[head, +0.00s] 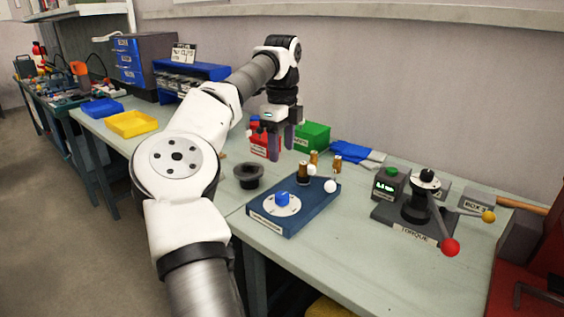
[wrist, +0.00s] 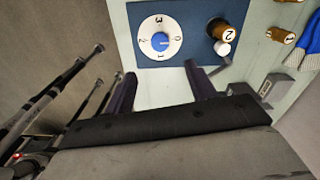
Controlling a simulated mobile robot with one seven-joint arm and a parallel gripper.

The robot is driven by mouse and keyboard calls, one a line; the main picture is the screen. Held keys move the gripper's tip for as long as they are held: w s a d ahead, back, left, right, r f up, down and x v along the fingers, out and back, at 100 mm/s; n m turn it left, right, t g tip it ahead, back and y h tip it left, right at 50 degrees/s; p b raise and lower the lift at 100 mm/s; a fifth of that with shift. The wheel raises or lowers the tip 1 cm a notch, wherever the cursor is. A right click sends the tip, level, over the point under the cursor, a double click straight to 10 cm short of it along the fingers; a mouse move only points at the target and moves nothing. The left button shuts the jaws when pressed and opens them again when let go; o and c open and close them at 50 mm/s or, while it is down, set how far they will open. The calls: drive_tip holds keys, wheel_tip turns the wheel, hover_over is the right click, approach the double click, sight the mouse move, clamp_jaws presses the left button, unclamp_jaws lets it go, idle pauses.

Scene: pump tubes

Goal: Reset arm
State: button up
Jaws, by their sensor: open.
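My gripper (head: 281,140) hangs from my raised arm above the workbench, fingers pointing down. In the wrist view the two dark fingers (wrist: 158,88) stand apart with nothing between them. Below and ahead is a blue dial board (head: 293,205) with a white dial and blue knob (head: 282,198). It also shows in the wrist view (wrist: 187,44), its dial marked with numbers. In the wrist view a brown tube labelled 2 (wrist: 228,33) shows.
A torque device (head: 414,215) with red and yellow ball levers stands at the right. A yellow tray (head: 131,124) sits at left. The front bench area is clear.

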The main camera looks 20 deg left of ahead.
drive_tip(key=shift+r, duration=0.35)
